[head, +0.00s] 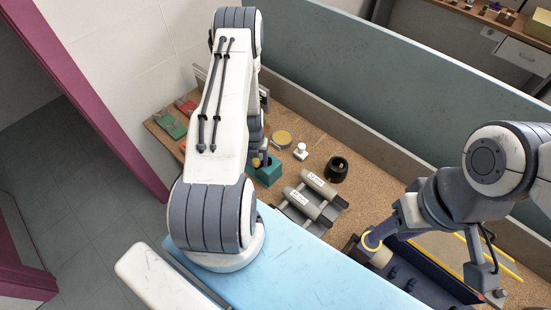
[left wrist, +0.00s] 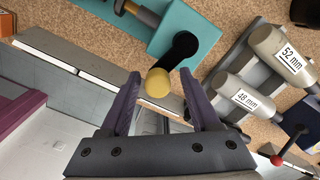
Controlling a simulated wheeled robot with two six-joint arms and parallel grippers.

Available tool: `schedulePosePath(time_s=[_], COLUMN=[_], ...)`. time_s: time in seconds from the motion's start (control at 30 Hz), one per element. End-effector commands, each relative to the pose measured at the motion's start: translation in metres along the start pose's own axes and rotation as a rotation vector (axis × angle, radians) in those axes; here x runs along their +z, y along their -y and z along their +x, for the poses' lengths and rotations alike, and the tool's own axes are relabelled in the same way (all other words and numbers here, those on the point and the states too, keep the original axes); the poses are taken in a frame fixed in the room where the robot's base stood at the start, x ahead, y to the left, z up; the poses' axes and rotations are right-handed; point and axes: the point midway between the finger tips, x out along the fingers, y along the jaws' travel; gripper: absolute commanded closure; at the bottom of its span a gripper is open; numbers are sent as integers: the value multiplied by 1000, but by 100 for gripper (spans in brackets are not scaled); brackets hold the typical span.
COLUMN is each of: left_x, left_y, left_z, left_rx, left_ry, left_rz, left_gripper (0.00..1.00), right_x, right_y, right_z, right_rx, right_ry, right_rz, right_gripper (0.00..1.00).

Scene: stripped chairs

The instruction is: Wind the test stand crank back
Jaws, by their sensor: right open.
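The test stand is a teal block (head: 265,172) on the bench, also in the left wrist view (left wrist: 186,30). Its crank has a black arm (left wrist: 180,48) ending in a round yellow knob (left wrist: 157,83). My left gripper (left wrist: 160,78) is open, with the yellow knob between its purple fingertips and a visible gap on each side. In the head view that gripper is mostly hidden behind my left arm. My right gripper (head: 374,240) is open at the lower right, over the dark blue fixture and well away from the stand.
Two grey cylinders marked 52 mm (left wrist: 280,50) and 48 mm (left wrist: 240,98) lie on a rack right of the stand. A red-knobbed lever (left wrist: 277,160) is near them. A black ring (head: 337,168), white piece (head: 301,151) and yellow disc (head: 281,138) stand behind. A low wall backs the bench.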

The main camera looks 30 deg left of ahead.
Motion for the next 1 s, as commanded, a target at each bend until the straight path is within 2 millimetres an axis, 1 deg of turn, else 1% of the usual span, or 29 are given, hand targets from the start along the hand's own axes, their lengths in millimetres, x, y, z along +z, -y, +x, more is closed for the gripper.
schedulePosePath(time_s=[0.03, 0.07, 0.1, 0.37, 1.0], left_x=[0, -1, -1, -2, -2], left_y=[0, -1, -1, -2, -1], left_z=[0, 0, 0, -1, -51], left_rx=[0, 0, 0, -1, -3], left_ry=[-1, -2, -3, -5, -4], left_rz=[-1, -2, -3, -6, -5], left_gripper=[14, 3, 0, 0, 0], right_x=[0, 0, 0, 0, 0], right_y=[0, 0, 0, 0, 0], right_z=[0, 0, 0, 0, 0], right_rx=[0, 0, 0, 0, 0], right_ry=[0, 0, 0, 0, 0], right_rz=[0, 0, 0, 0, 0], right_gripper=[50, 50, 50, 50, 50])
